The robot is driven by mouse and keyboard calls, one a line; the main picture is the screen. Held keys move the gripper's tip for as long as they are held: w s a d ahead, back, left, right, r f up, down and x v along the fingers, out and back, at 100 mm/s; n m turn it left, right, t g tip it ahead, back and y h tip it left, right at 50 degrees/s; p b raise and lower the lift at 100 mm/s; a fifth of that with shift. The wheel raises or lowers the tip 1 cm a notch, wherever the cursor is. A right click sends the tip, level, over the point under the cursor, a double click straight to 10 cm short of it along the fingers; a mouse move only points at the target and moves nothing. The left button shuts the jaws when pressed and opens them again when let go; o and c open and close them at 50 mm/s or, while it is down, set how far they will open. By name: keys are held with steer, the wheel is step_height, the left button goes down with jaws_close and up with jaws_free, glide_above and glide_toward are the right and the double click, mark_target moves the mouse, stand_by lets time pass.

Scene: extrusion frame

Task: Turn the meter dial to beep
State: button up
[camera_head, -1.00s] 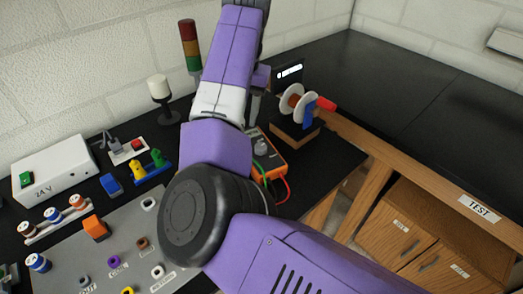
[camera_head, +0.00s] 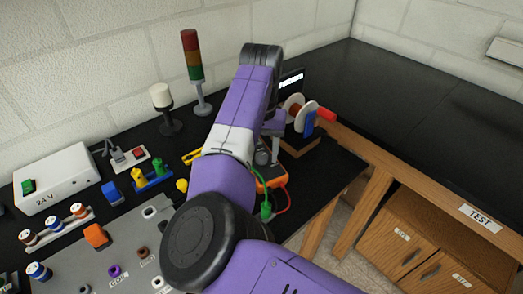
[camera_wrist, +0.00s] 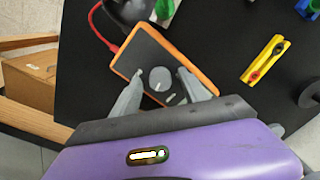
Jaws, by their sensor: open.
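The meter (camera_wrist: 150,62) is a dark-faced box with an orange rim. In the wrist view it lies tilted on the black bench, with a round grey dial (camera_wrist: 160,79) bearing a white mark near its lower part. My gripper (camera_wrist: 158,92) is open, with one grey finger on either side of the dial; I cannot tell whether either touches it. In the head view the meter (camera_head: 272,180) shows only in part behind my purple arm. My gripper is mostly hidden there. The dial's labels are too small to read.
A red lead (camera_wrist: 115,47) runs from the meter beside a dark round object. A yellow block (camera_wrist: 265,60) lies to the right. In the head view, a spool stand (camera_head: 300,140) stands close behind the meter, and a signal tower (camera_head: 194,65) stands further left.

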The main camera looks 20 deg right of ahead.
jaws_close()
steer(key=shift+m+p, duration=0.35)
steer(key=shift+m, duration=0.05)
steer(key=m+p, duration=0.1)
steer(key=m, duration=0.2)
steer(key=shift+r+p, duration=0.1)
steer(key=shift+p, duration=0.2)
steer(key=shift+m+p, duration=0.75)
steer(key=shift+m, duration=1.85)
jaws_free()
